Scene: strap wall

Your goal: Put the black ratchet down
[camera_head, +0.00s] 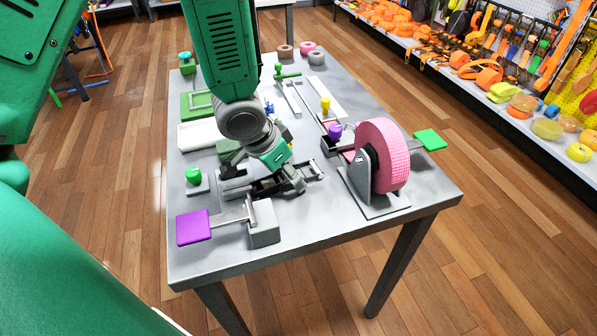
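My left gripper (292,181) reaches down over the near middle of the grey table (335,243). A dark, elongated metal piece, which looks like the black ratchet (264,188), lies at its fingers, low over the table. The fingers overlap this piece, and I cannot tell whether they are closed on it or whether it touches the table. My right gripper is not in view.
A pink strap roll (382,155) on a grey stand is right of the gripper. A purple-handled lever (194,227) joins a grey block (264,225) at the front left. A green knob (194,175) stands left.

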